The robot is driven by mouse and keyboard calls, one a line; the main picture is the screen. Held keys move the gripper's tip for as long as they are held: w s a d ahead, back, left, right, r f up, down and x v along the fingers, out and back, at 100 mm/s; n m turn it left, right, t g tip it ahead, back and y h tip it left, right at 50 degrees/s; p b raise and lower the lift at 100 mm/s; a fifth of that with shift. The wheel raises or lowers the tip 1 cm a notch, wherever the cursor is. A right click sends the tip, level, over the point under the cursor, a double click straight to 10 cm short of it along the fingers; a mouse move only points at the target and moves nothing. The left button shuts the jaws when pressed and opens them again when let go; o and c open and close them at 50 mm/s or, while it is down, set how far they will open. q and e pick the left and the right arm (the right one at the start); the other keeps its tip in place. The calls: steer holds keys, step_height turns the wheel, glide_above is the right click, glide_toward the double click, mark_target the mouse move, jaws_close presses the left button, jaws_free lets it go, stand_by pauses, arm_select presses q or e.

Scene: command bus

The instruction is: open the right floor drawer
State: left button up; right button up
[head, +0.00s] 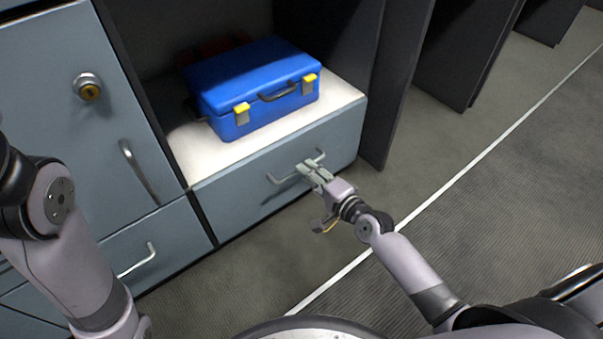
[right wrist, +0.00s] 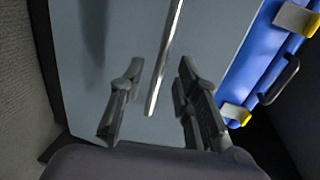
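The right floor drawer (head: 235,204) is a grey-blue front under the white shelf, and it looks closed. Its silver bar handle (head: 280,180) is partly hidden by my right gripper (head: 308,168), which is at the handle. In the right wrist view my right gripper (right wrist: 160,90) has its fingers apart. The handle (right wrist: 166,55) runs between them, with a gap visible on both sides; the drawer front (right wrist: 120,30) lies behind. My left arm shows at the left of the head view, but its gripper is out of view.
A blue case (head: 255,85) with yellow latches stands on the white shelf (head: 345,95) above the drawer. Another drawer (head: 165,245) and a locked cabinet door (head: 60,110) are at the left. A dark panel (head: 395,90) stands right of the drawer. The floor in front is clear.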

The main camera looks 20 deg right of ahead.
steer(key=shift+b+x, duration=0.55)
steer(key=shift+x, duration=1.25)
steer(key=shift+c, duration=0.5)
jaws_close()
